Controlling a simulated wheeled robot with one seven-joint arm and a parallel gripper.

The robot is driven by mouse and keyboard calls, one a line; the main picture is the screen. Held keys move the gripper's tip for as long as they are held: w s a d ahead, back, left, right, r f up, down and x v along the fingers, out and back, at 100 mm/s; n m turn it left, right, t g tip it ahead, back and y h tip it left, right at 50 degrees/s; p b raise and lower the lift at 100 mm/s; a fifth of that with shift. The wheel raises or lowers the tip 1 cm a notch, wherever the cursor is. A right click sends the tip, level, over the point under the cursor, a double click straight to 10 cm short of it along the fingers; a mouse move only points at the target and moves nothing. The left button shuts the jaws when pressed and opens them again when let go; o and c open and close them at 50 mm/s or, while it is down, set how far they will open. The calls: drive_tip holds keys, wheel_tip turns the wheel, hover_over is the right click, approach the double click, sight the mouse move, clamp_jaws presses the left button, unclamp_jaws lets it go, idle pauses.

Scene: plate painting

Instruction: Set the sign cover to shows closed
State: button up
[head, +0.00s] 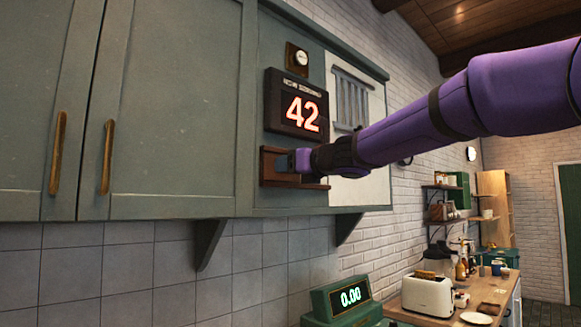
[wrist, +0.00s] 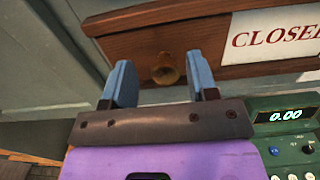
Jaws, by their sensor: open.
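The sign is a brown wooden box on the wall cabinet in the head view (head: 267,168), mostly hidden behind my gripper. In the wrist view a white plate reading CLOSED (wrist: 272,38) is visible at the upper right, its last letter cut off by the frame edge. The sign cover (wrist: 140,47), a brown wooden panel with a round brass knob (wrist: 165,69), sits left of that lettering. My gripper (wrist: 160,78) is open, its blue fingers on either side of the knob. I cannot tell whether they touch it. In the head view my gripper (head: 288,162) is at the sign's front.
A lit display reading 42 (head: 301,112) hangs just above the sign. A grey vent panel (head: 351,100) is to its right. Closed cabinet doors (head: 170,100) are at left. Below are a green scale (head: 340,300) and a toaster (head: 428,294) on a counter.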

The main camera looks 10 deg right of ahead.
drive_tip(key=v, duration=1)
drive_tip(key=shift+s, duration=0.25)
drive_tip(key=shift+d, duration=0.15)
drive_tip(key=s+d+f+n+g+h, duration=0.3)
drive_tip(key=s+d+f+n, duration=0.1)
drive_tip(key=s+f+n, duration=0.5)
drive_tip(key=s+d+f+n+g+h, duration=0.3)
drive_tip(key=s+d+f+n, duration=0.1)
drive_tip(key=s+f+n, duration=0.6)
drive_tip(key=s+d+f+n+g+h, duration=0.3)
drive_tip(key=s+d+f+n+h, duration=0.1)
drive_tip(key=s+f+n, duration=0.6)
wheel_tip(320, 180, down, 2)
drive_tip(key=shift+s+f+g, duration=0.1)
drive_tip(key=shift+s+g, duration=0.3)
drive_tip(key=shift+s, duration=0.5)
drive_tip(key=shift+o, duration=0.4)
